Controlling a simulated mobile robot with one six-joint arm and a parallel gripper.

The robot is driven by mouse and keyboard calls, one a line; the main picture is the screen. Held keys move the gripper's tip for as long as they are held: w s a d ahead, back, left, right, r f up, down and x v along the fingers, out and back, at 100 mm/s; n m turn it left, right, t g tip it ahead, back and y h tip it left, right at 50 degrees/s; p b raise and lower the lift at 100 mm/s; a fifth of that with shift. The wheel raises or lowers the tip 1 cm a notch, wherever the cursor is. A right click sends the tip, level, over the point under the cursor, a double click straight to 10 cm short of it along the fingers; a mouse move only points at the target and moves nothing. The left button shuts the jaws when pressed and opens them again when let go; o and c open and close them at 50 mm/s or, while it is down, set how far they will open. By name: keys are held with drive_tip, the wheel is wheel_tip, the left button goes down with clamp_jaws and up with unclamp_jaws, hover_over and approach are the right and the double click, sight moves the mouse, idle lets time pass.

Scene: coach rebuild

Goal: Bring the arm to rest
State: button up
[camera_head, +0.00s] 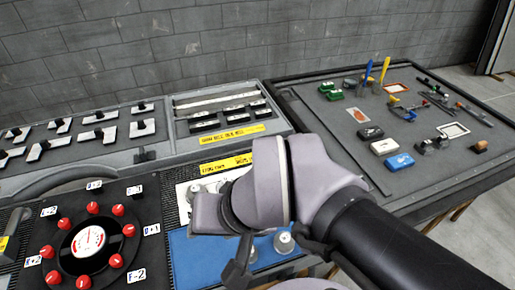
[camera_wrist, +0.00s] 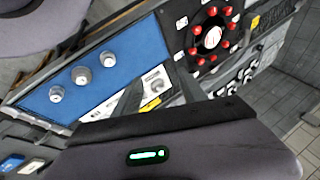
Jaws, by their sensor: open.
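My arm reaches in from the lower right of the head view and bends down over the blue mat (camera_head: 190,250). My gripper (camera_wrist: 158,78) shows in the wrist view with its two dark fingers apart and nothing between them. In the head view only part of the gripper shows, a dark finger low over the mat, and the rest is hidden by my wrist links. The fingers point towards a white panel with a yellow label (camera_wrist: 152,100) beside the blue mat. I cannot tell how far above it they are.
Several grey knobs (camera_wrist: 82,75) stand on the blue mat. A black panel (camera_head: 150,210) with red knobs around a dial (camera_head: 89,240) is at the left. A grey case (camera_head: 160,150) lies behind. A dark board (camera_head: 310,110) with tools and small blocks is at the right, before a wall.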

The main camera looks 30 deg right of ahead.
drive_tip(key=f+b, duration=0.1)
drive_tip(key=d+f+b, duration=0.1)
drive_tip(key=shift+w+n+h+b, duration=0.15)
drive_tip(key=shift+n+h+b, duration=0.25)
idle(0.9)
